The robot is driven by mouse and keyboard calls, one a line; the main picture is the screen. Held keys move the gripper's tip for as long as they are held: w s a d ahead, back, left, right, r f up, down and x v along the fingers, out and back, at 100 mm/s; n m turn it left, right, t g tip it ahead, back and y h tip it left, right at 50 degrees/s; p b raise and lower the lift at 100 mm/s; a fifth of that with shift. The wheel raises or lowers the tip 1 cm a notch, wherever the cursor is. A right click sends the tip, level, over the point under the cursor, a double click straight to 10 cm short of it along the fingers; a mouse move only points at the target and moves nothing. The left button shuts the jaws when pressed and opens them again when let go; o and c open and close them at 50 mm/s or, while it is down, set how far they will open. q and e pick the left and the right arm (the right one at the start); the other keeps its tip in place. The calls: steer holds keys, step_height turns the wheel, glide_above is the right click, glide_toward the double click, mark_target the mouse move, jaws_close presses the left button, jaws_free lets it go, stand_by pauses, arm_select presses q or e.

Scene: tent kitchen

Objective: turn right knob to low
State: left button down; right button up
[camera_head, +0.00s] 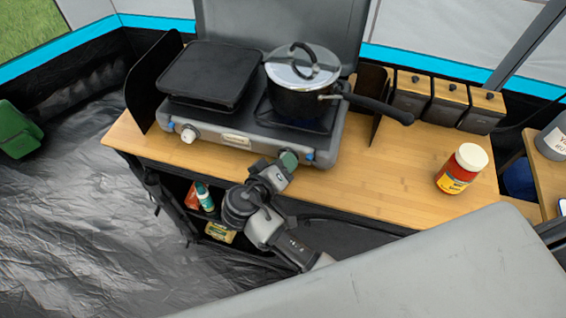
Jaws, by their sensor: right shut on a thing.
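The camp stove (250,134) sits on the wooden counter with its grey lid raised behind it. Its left knob (188,134) is pale and uncovered. The right knob (289,158) is at the stove's front right, mostly hidden by my gripper; its setting cannot be read. My right gripper (282,167) reaches up from below, over the counter's front edge, and is shut on the right knob. My left gripper is not in view.
A lidded pot (302,80) stands on the right burner, its handle pointing right. A black griddle (210,74) covers the left burner. A red jar (461,169) stands on the counter (380,180) at the right. Several canisters (448,102) line the back. Items sit on a shelf below.

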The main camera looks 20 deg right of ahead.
steer(key=o, duration=0.9)
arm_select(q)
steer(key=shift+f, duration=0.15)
